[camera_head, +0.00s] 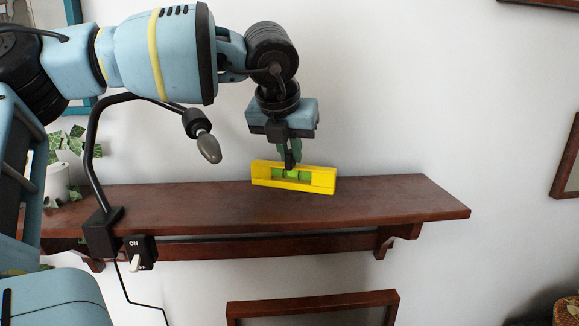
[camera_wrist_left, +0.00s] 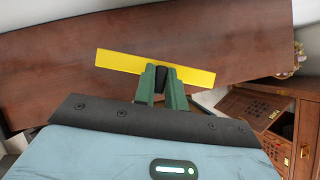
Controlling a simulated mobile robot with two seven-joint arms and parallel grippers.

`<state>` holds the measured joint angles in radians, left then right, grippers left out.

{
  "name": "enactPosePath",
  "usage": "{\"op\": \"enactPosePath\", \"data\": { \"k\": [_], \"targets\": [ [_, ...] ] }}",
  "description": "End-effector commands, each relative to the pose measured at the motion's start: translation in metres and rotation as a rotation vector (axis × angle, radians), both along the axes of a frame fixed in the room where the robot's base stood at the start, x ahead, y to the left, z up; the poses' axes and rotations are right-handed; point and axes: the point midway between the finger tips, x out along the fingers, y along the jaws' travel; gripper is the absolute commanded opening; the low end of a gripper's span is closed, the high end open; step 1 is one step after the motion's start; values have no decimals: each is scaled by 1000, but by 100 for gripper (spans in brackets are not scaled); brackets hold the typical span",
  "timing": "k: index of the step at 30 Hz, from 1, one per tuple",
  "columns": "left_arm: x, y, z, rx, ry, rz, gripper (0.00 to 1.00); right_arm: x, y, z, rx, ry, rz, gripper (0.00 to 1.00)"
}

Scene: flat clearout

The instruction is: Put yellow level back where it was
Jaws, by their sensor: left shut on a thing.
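The yellow level (camera_head: 322,181) has green vials and is at the middle of the brown wooden shelf (camera_head: 400,199) in the head view. It is tilted slightly, its right end lower. My left gripper (camera_head: 290,165) comes down from above and is shut on the level near its middle. In the left wrist view the level (camera_wrist_left: 120,62) lies across the green fingers (camera_wrist_left: 162,85), with the shelf (camera_wrist_left: 60,65) behind it. I cannot tell whether the level touches the shelf or hangs just above it. My right gripper is not in view.
A black lamp (camera_head: 95,160) with an ON switch box (camera_head: 139,251) is clamped to the shelf's left front edge. A potted plant (camera_head: 62,180) stands at the far left. The shelf's right part is bare. A wooden frame (camera_head: 310,304) is below, and a wooden cabinet (camera_wrist_left: 285,110) shows in the wrist view.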

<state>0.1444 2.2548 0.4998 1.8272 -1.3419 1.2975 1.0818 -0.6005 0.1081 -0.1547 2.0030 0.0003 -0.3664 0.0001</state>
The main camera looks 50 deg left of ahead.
Motion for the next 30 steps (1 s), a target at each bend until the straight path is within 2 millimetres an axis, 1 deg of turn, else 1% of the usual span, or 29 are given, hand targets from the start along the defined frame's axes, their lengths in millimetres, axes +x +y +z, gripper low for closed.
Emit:
{"op": "enactPosePath", "data": {
  "k": [6,8,16,21,22,26,30],
  "targets": [
    [-1,0,-27,-1,3,-2,0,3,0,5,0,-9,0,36],
    [-1,0,-32,-2,0,-1,0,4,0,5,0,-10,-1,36],
    [0,0,-34,0,0,-1,0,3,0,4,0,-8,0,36],
    [0,0,-39,0,1,-1,0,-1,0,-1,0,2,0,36],
    [0,0,-39,-1,2,-1,16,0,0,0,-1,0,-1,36],
    [0,0,-38,-1,2,-1,33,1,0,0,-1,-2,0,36],
    [0,0,-37,-1,2,-1,34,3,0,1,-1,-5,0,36]
  ]
}}
